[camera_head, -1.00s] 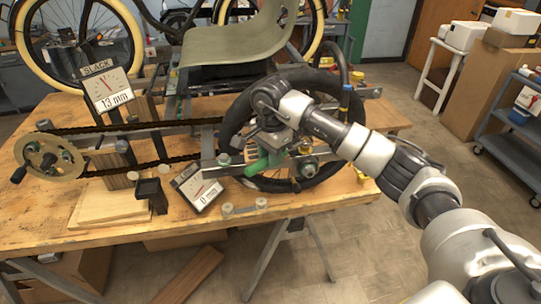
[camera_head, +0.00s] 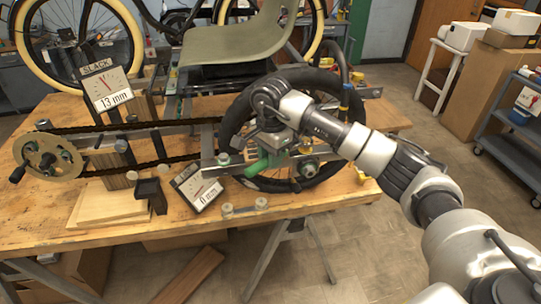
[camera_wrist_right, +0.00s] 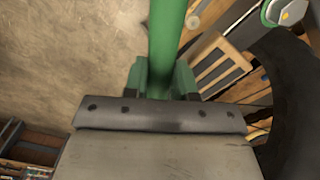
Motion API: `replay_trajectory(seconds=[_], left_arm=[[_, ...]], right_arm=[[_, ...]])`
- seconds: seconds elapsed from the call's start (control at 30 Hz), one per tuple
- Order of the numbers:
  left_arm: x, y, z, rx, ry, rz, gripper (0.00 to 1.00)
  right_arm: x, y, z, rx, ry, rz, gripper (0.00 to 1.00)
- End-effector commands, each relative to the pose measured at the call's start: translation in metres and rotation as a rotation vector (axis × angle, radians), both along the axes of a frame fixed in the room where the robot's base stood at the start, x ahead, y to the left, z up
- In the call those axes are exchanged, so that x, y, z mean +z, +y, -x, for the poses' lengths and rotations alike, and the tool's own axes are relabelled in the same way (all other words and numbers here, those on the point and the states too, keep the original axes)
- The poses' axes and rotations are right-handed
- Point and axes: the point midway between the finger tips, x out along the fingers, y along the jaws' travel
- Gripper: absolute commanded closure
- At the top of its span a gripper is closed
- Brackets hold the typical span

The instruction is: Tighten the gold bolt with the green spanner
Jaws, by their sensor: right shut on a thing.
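My right gripper (camera_head: 268,143) is shut on the green spanner (camera_head: 263,161), beside the rear wheel's hub. In the right wrist view the spanner's green shaft (camera_wrist_right: 167,40) runs up from the gripper jaws (camera_wrist_right: 160,85) and out of the top of the picture. The spanner's working end is hidden or unclear, so I cannot tell whether it sits on a bolt. A small gold part (camera_head: 306,147) shows just right of the gripper, by the hub; I cannot tell for sure that it is the gold bolt. My left gripper is out of view.
The trike's black rear tyre (camera_head: 235,117) stands close behind my gripper. A chain (camera_head: 130,126) runs left to a chainring (camera_head: 48,157). A slack dial (camera_head: 107,86) reads 13 mm; a lower dial (camera_head: 197,186) seems to read 0 mm.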

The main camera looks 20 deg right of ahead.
Motion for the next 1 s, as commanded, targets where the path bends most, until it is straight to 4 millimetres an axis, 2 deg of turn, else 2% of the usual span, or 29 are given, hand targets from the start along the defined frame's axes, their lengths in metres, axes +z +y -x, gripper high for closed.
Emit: replay_trajectory(seconds=[0.6,1.0], left_arm=[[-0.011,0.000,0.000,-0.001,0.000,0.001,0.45],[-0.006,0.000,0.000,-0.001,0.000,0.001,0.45]], right_arm=[[-0.013,0.000,0.000,-0.001,-0.001,0.000,1.00],[-0.003,0.000,0.000,0.000,-0.002,-0.001,1.00]])
